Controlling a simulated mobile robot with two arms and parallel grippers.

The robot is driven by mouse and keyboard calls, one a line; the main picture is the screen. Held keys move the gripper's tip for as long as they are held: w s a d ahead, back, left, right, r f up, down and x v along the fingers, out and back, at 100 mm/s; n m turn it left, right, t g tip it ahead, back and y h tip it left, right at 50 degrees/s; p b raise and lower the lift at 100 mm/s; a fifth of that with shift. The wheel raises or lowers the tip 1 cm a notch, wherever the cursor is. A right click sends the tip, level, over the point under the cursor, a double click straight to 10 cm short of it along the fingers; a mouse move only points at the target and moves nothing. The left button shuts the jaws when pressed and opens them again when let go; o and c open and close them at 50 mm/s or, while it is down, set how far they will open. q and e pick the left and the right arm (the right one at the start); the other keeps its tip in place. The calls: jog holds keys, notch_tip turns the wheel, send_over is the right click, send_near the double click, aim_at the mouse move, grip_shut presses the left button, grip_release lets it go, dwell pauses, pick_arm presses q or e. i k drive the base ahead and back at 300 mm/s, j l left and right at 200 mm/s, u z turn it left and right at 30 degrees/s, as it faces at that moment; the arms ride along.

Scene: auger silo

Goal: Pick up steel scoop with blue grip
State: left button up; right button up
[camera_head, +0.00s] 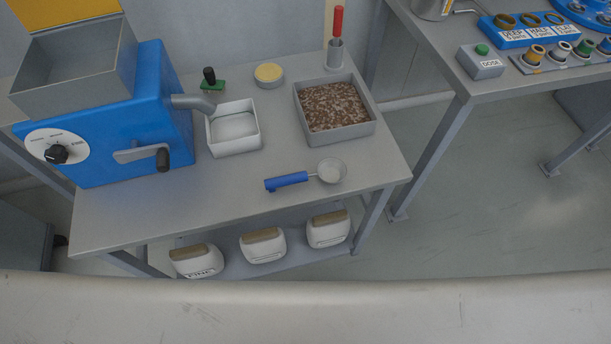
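The steel scoop with the blue grip (287,181) lies on the grey table (180,214) near its front edge. Its round steel bowl (331,171) points right and its blue grip points left. Nothing touches the scoop, and all of it shows. Neither of my grippers is in view.
A blue grinder (160,105) with a crank and spout stands at the left, with a white square container (233,128) by its spout. A grey tray of brown grains (375,128) stands behind the scoop. White containers (263,246) sit on the lower shelf. Bare tabletop surrounds the scoop.

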aim_at(330, 170)
jog(key=u, duration=1.25)
jog(key=z, duration=1.25)
jog(key=u, duration=0.8)
jog(key=k+l+u, duration=0.8)
jog(key=l, duration=0.15)
jog(key=i, duration=0.05)
